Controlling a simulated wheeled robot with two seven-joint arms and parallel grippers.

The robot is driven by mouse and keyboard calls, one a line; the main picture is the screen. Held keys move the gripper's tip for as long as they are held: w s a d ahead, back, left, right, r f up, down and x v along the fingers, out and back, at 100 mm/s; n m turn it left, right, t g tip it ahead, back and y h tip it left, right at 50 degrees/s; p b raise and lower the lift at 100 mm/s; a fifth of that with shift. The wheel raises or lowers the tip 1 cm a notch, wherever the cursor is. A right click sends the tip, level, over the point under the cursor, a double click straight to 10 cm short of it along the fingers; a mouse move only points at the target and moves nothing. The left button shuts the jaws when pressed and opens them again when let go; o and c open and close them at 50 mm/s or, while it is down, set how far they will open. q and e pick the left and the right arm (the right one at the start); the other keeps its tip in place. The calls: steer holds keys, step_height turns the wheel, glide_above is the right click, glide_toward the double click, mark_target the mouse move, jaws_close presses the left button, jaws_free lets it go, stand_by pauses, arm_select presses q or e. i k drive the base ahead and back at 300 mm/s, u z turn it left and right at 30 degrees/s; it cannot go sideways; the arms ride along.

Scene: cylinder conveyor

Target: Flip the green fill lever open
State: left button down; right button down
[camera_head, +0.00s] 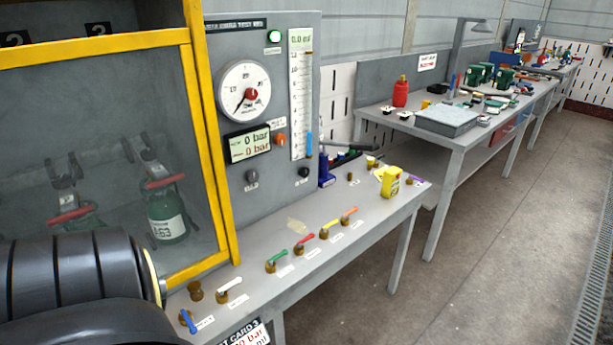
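The green lever (277,257) sits on a brass valve on the grey bench, in the row of coloured levers. Its handle points up and to the right, with a small white label beside it. A white lever (229,287) is to its left and a red lever (305,241) to its right. No gripper fingers show. A large dark part of my own arm fills the lower left corner, left of the levers and apart from the green one.
A grey panel (222,172) with a dial gauge (243,91) and displays reading 0 bar stands behind the levers. A yellow-framed cabinet (205,130) stands left. Yellow (331,226), orange (349,214) and blue (188,321) levers share the bench. A yellow container (391,182) stands at its right end.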

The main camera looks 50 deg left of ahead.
mark_target(285, 252)
steer(key=u, duration=0.6)
steer(key=i, duration=0.9)
steer(key=u, duration=0.8)
